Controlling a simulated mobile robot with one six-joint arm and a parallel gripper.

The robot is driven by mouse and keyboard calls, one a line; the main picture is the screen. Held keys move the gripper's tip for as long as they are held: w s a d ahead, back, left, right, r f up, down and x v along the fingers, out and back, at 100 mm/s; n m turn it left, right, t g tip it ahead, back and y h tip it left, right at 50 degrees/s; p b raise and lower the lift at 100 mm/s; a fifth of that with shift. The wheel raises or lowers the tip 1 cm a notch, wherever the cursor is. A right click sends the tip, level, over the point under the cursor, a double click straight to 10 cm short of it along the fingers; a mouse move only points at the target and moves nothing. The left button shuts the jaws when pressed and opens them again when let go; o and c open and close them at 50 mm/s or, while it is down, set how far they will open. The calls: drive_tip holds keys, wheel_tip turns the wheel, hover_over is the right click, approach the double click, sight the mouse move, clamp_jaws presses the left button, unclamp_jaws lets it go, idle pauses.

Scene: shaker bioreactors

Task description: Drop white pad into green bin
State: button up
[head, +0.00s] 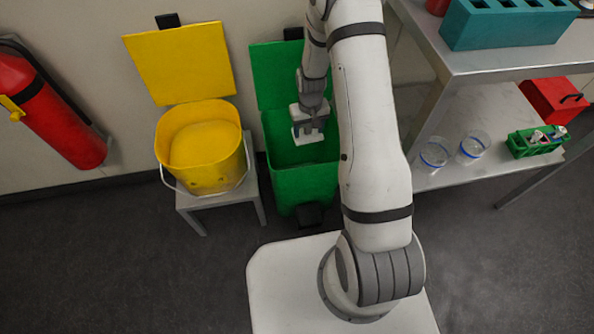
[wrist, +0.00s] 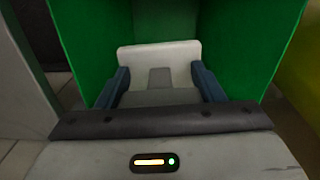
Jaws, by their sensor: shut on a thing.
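The green bin (head: 290,186) stands on the floor by the wall with its lid (head: 275,75) raised. My gripper (head: 308,132) is over the bin's opening, pointing down, and is shut on the white pad (head: 309,138). In the wrist view the white pad (wrist: 158,58) sits between the two blue-grey fingers of my gripper (wrist: 159,82), with green bin walls (wrist: 250,40) around it. The bottom of the bin is mostly hidden.
A yellow bucket (head: 205,175) with a raised lid stands on a small stool (head: 250,195) left of the bin. A metal shelf table (head: 455,105) with clear cups and a green rack (head: 535,143) is at right. A fire extinguisher (head: 60,115) hangs at far left.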

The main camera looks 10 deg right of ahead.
drive_tip(key=o, duration=1.4)
drive_tip(key=shift+c, duration=0.2)
drive_tip(key=shift+r, duration=0.1)
wheel_tip(320, 180, up, 8)
drive_tip(key=shift+f+p, duration=0.15)
drive_tip(key=shift+p, duration=0.95)
